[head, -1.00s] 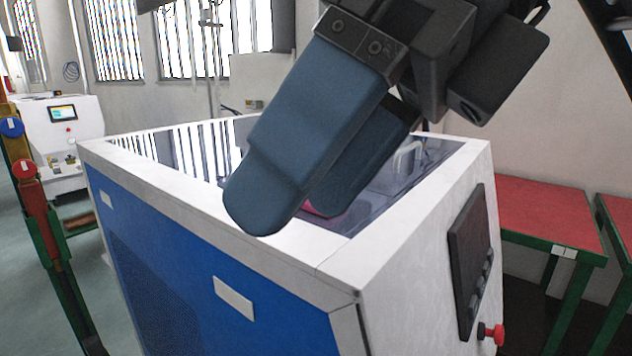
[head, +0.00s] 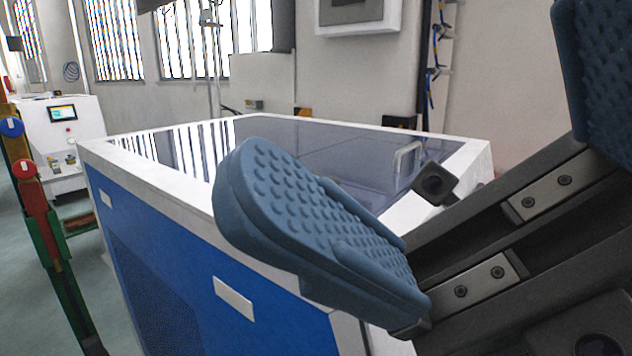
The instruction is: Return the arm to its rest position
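My gripper (head: 445,140) is large and close to the camera on the right side of the head view. Its two blue padded fingers stand wide apart, with nothing seen between them. One finger shows its dotted inner pad and spans the picture's middle; the other is cut off at the upper right corner. The gas generator (head: 225,285) is a white and blue cabinet with a glossy dark top panel and a small handle on it. The near finger covers part of its front edge and right side; I cannot tell the gap between them.
A white machine with a small screen (head: 62,130) stands at the far left. Red and green posts (head: 38,215) with round buttons stand at the left. A grey wall box (head: 350,15) hangs behind the generator.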

